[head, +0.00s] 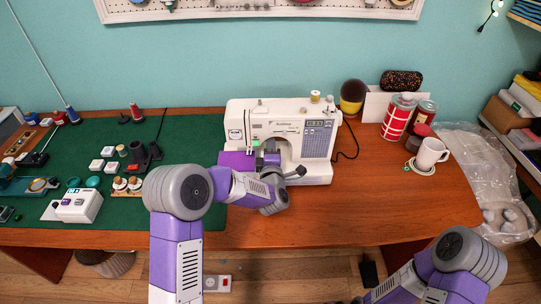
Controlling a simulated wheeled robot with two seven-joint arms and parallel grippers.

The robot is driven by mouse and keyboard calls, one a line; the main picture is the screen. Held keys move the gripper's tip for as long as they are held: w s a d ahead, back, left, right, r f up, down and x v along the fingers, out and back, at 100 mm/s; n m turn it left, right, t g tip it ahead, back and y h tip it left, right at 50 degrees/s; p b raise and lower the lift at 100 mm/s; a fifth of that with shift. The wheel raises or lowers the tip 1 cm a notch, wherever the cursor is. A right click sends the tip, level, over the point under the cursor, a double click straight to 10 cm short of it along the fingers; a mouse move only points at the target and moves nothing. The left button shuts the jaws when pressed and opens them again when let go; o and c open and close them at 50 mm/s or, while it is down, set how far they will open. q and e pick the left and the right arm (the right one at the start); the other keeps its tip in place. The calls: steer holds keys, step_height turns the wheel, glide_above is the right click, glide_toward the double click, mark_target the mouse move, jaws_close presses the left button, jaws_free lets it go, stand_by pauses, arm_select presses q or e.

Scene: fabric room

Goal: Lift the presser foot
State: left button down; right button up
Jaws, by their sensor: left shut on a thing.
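A white sewing machine (315,140) stands upright in the middle of the wooden table, near the back. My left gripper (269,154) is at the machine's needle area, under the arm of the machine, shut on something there. The presser foot is hidden behind my gripper and wrist, so I cannot see whether it is up or down. My right arm comes in at the bottom right, below the table's front edge, and its gripper is out of view.
A green mat (190,130) with spools, small boxes and tools covers the table's left side.

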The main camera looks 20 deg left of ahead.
arm_select(q)
steer(key=shift+n+b, duration=0.35)
steer(key=shift+n, duration=0.05)
steer(key=shift+r, duration=0.1)
steer(key=c, duration=1.3)
jaws_free()
steer(key=shift+r, duration=0.15)
steer(key=shift+r, duration=0.1)
